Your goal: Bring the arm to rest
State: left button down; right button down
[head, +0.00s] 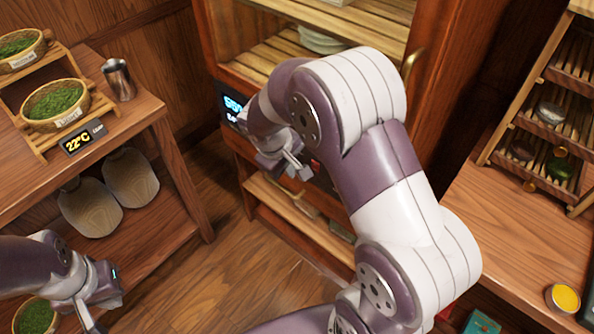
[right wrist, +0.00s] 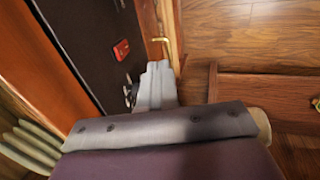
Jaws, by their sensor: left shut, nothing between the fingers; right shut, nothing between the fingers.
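My right arm rises from the bottom of the head view and bends over in front of the wooden cabinet (head: 425,70). My right gripper (head: 293,172) is shut and empty, hanging before the cabinet's dark front panel. In the right wrist view my right gripper (right wrist: 155,85) shows pale grey beyond the purple wrist, close to the dark panel (right wrist: 85,45) with a red switch (right wrist: 121,50). My left gripper (head: 95,325) is shut and empty at the lower left, cut by the bottom edge.
A wooden stand (head: 185,185) at left holds baskets of green leaves (head: 55,100), a metal cup (head: 118,80) and a 22°C display (head: 83,138). A side table (head: 500,235) at right carries a slatted rack (head: 520,115) and a yellow tin (head: 563,298). Floor (head: 220,270) between is clear.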

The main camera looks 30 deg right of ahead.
pick_arm(q)
jog(key=shift+s+a+r, duration=0.1)
jog(key=shift+s+a, duration=0.1)
jog(key=shift+a, duration=0.1)
pick_arm(e)
jog(key=shift+s+a+r, duration=0.2)
jog(key=shift+a+r, duration=0.15)
jog(key=shift+r, duration=0.15)
jog(key=shift+s+a+r, duration=0.2)
jog(key=shift+a+r, duration=0.15)
jog(key=shift+r, duration=0.1)
